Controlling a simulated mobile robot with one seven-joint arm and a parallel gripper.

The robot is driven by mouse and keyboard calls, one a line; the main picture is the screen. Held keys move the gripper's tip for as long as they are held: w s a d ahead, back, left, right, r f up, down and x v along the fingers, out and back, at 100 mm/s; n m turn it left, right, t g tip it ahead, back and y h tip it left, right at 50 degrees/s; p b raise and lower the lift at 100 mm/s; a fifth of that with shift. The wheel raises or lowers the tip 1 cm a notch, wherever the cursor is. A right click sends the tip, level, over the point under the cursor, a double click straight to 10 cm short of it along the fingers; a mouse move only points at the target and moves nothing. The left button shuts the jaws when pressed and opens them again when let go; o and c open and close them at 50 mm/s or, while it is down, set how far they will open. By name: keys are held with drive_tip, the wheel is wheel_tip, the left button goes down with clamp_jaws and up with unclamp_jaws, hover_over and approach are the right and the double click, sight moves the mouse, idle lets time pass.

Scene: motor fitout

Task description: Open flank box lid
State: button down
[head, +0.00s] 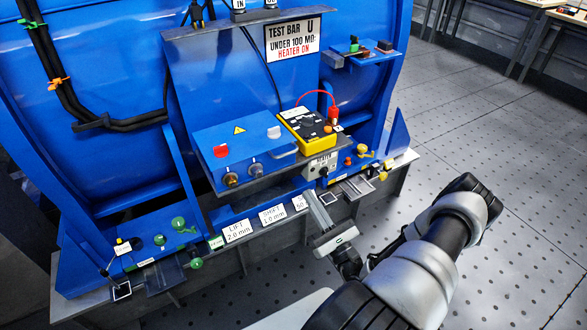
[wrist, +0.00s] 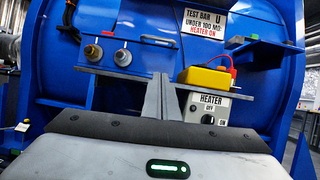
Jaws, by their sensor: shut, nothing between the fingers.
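The flank box (head: 245,168) is a blue box on the shelf of the blue motor housing. Its lid (head: 236,132) bears a yellow warning triangle and lies flat, closed. A pale bar handle (head: 284,158) is at the box's front right; it also shows in the wrist view (wrist: 158,40). Two round cable fittings (wrist: 122,57) are on the front. My gripper (head: 311,196) is shut and empty, below and right of the box, apart from it. In the wrist view its fingers (wrist: 161,82) point at the shelf edge, right of the fittings.
A yellow meter (head: 308,130) with a red lead stands right of the box. A grey heater switch box (wrist: 208,108) hangs below it, close to my fingers' right. Labelled plates (head: 237,231) line the lower ledge.

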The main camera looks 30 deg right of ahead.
drive_tip(key=w+r+m+h, duration=0.1)
drive_tip(key=w+r, duration=0.6)
drive_tip(key=w, duration=0.1)
drive_tip(key=shift+d+r+h, duration=0.2)
drive_tip(key=shift+h, duration=0.1)
idle(0.3)
